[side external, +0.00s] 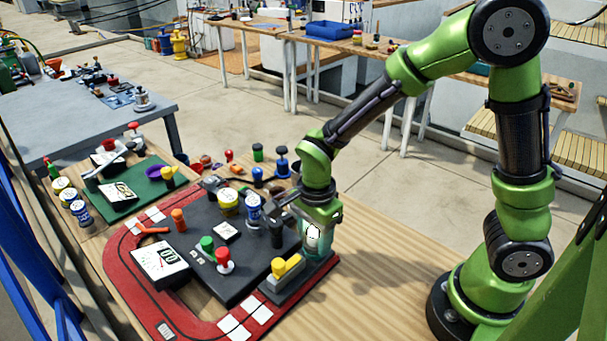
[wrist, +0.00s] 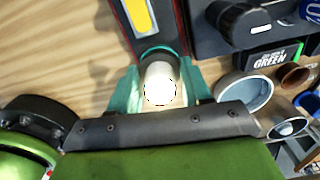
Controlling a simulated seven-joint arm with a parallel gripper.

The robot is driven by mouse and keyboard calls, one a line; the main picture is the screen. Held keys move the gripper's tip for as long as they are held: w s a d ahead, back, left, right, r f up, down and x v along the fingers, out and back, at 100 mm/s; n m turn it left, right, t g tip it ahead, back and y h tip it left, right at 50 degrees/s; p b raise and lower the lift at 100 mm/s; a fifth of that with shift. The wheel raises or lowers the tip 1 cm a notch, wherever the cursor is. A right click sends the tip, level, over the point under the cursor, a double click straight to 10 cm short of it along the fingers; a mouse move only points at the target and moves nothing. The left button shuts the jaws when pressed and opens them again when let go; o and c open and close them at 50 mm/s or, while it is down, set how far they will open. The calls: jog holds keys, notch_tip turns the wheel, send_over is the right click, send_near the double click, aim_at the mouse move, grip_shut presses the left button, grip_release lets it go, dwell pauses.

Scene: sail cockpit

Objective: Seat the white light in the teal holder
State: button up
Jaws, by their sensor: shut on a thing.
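The white light (wrist: 160,84) is a pale, rounded cylinder between the jaws of my gripper (wrist: 161,92) in the wrist view. My gripper is shut on it. In the side view the white light (side external: 313,233) shows under my gripper (side external: 314,226), at the right end of the dark console. A teal edge of the holder (wrist: 178,47) curves around the light's far end in the wrist view. In the side view the teal holder (side external: 318,252) is mostly hidden by the gripper and light. I cannot tell how deep the light sits in it.
A grey block with a yellow lever (side external: 286,266) stands close left of the gripper. The dark console (side external: 240,280) carries red and green knobs and several jars. A grey cup (wrist: 245,91) is close right in the wrist view. Bare wooden table (side external: 375,260) lies to the right.

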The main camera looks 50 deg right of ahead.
jog(key=shift+r, duration=0.65)
jog(key=shift+f, duration=0.8)
dwell(0.6)
jog(key=o, duration=0.8)
jog(key=shift+c, duration=0.2)
jog(key=shift+r, duration=5.55)
